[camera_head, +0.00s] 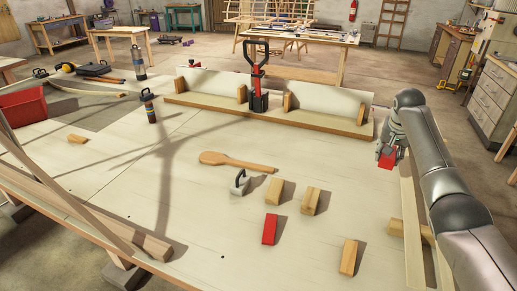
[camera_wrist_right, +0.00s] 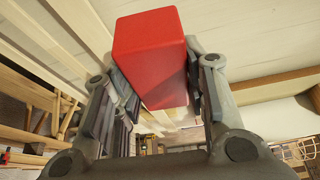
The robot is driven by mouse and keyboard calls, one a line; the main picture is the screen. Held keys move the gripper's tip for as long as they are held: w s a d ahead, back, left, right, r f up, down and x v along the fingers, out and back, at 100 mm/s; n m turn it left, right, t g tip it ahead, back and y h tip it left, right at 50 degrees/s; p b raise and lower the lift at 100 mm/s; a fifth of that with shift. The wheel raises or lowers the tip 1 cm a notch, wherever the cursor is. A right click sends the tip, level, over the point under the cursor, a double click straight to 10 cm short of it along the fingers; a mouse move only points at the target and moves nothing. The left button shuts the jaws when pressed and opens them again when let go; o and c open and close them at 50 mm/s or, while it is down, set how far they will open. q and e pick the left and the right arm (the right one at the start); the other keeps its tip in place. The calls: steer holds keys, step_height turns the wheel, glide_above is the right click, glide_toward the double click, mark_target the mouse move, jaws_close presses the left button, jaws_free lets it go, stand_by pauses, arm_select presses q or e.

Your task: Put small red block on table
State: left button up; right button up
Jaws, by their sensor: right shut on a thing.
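A red block (camera_head: 386,160) is held in my right gripper (camera_head: 389,150), in the air near the right edge of the table. In the right wrist view the red block (camera_wrist_right: 150,55) fills the space between the fingers, and the gripper (camera_wrist_right: 155,90) is shut on it. A second red block (camera_head: 270,229) lies on the pale wooden table (camera_head: 190,205), left of my right arm. I cannot tell from the views which red block is the small one. My left gripper is not in view.
Wooden blocks (camera_head: 310,201) lie around the red one on the table. A clamp-like grey tool (camera_head: 240,183) and a wooden paddle (camera_head: 237,161) lie nearby. A long wooden rack (camera_head: 270,110) stands at the back. The table's middle left is clear.

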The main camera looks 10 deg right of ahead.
steer(key=shift+s+a+r, duration=0.1)
steer(key=shift+s+r, duration=0.1)
steer(key=shift+s, duration=0.1)
steer(key=s+a+f+p, duration=0.4)
steer(key=a, duration=0.5)
steer(key=p, duration=0.1)
glide_above(349, 205)
steer(key=f, duration=0.4)
steer(key=shift+s+d+f, duration=0.1)
steer(key=shift+s+d, duration=0.1)
steer(key=shift+s, duration=0.2)
steer(key=shift+s+a+f, duration=0.1)
steer(key=shift+a+f, duration=0.2)
steer(key=shift+f, duration=0.25)
steer(key=f+p, duration=0.1)
steer(key=f, duration=0.2)
steer(key=shift+s+a+p, duration=0.2)
steer(key=shift+a+p, duration=0.15)
steer(key=shift+w+f, duration=0.1)
steer(key=shift+f, duration=0.3)
steer(key=o, duration=1)
